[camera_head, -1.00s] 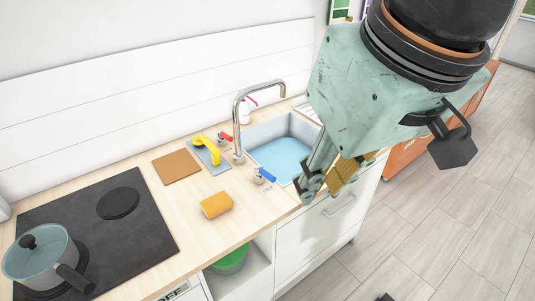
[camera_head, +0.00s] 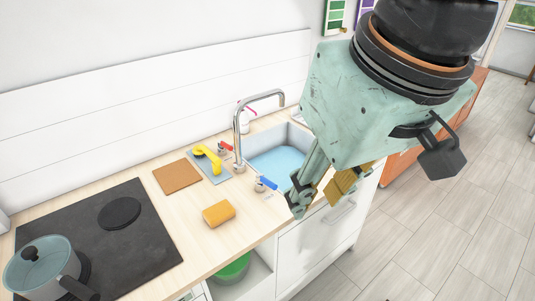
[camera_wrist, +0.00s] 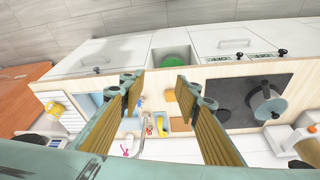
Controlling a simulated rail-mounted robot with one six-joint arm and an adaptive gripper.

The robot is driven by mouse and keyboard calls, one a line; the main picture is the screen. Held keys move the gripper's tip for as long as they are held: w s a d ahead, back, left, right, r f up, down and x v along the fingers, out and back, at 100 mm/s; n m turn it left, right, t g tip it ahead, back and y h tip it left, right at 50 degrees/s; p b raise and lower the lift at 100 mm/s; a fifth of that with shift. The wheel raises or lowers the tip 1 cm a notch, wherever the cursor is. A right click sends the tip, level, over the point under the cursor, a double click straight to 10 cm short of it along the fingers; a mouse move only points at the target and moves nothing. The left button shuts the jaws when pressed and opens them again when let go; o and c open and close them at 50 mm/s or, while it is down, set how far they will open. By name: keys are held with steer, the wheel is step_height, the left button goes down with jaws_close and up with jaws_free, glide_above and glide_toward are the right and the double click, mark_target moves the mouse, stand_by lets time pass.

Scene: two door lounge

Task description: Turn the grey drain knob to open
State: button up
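The sink (camera_head: 290,168) with a blue-looking basin is set in the wooden counter, with a chrome faucet (camera_head: 238,125) at its left. A red handle (camera_head: 226,146) and a blue handle (camera_head: 265,182) stand by the sink's left edge. I cannot make out a separate grey drain knob in either view; my arm hides part of the sink's right side. My gripper (camera_head: 320,195) is at the counter's front edge, right of the blue handle. In the wrist view my gripper (camera_wrist: 158,84) is open and empty, its fingers wide apart, with the sink behind the left finger.
An orange sponge (camera_head: 218,213), a brown board (camera_head: 178,177) and a yellow brush (camera_head: 210,158) lie left of the sink. A pot (camera_head: 40,268) stands on the black hob (camera_head: 125,250). A green bowl-like thing (camera_head: 232,268) sits in the open shelf below. Floor at right is clear.

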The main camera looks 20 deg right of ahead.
steer(key=shift+w+d+f+m+g+y+p, duration=0.75)
steer(key=shift+w+f+m+g+y, duration=1.85)
steer(key=shift+w+f+m+y, duration=2.2)
steer(key=w+d+f+m+t+y, duration=0.3)
steer(key=w+d+f+m+t, duration=0.15)
steer(key=w+d+f, duration=0.4)
steer(key=w+d+f+m+t+p, duration=0.1)
steer(key=w+d+f+m+t, duration=0.3)
steer(key=d+f+m, duration=0.5)
steer(key=s+d+f+m+t+h, duration=0.2)
steer(key=d+f+m+t, duration=0.1)
steer(key=d+f, duration=0.3)
steer(key=s+d+f+m+t+h+p, duration=0.1)
steer(key=s+d+f+m+t+h, duration=0.1)
steer(key=d+f, duration=0.4)
steer(key=s+d+f+m+t+h, duration=0.2)
steer(key=d+f+m+t+h, duration=0.2)
steer(key=d+f, duration=0.3)
steer(key=shift+s+f+m+t, duration=0.25)
steer(key=shift+f+m+t, duration=0.1)
steer(key=shift+m+t, duration=0.25)
steer(key=shift+w, duration=0.15)
steer(key=x, duration=1.3)
steer(key=shift+w, duration=0.25)
